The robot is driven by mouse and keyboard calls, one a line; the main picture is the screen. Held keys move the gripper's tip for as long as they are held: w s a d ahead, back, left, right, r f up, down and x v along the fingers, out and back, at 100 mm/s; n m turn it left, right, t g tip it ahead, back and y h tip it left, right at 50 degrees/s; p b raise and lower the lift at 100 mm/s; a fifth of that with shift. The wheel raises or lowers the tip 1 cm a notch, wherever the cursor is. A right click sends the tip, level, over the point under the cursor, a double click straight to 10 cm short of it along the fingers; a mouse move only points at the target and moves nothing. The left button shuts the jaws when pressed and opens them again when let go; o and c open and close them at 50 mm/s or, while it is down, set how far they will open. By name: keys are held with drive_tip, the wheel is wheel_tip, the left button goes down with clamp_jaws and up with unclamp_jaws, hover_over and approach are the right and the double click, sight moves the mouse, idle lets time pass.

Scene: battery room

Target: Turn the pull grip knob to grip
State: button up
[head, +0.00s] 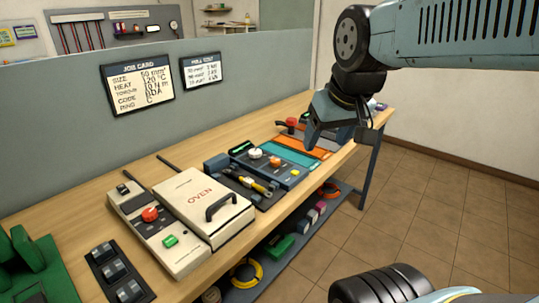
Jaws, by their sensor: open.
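My gripper (337,140) hangs in the air at the upper right, over the far end of the bench, with its fingers pointing down. It is open and empty, and touches nothing that I can see. No label naming a pull grip knob is readable. A white round knob (256,153) sits on a dark blue device (290,178) in the middle of the bench. A red knob or handle (291,122) stands farther back, left of my gripper. I cannot tell which one is the pull grip knob. My gripper hides part of the far devices.
Teal (287,157) and orange (306,145) panels lie beyond the blue device. A grey partition (50,115) bounds the back. The tiled floor (440,200) at right is clear.

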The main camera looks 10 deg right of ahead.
drive_tip(key=w+r+n+g, duration=0.1)
drive_tip(key=w+n, duration=0.1)
drive_tip(key=w, duration=0.7)
drive_tip(key=n+g, duration=0.4)
drive_tip(key=n, duration=0.4)
hover_over(275, 159)
wheel_tip(275, 159, down, 13)
drive_tip(key=f, duration=1.3)
drive_tip(key=shift+s+a+f, duration=0.15)
drive_tip(key=shift+a+f, duration=0.05)
drive_tip(key=shift+c, duration=0.4)
drive_tip(key=c, duration=0.9)
drive_tip(key=shift+d, duration=0.15)
drive_tip(key=shift+c, duration=0.4)
drive_tip(key=shift+m, duration=0.3)
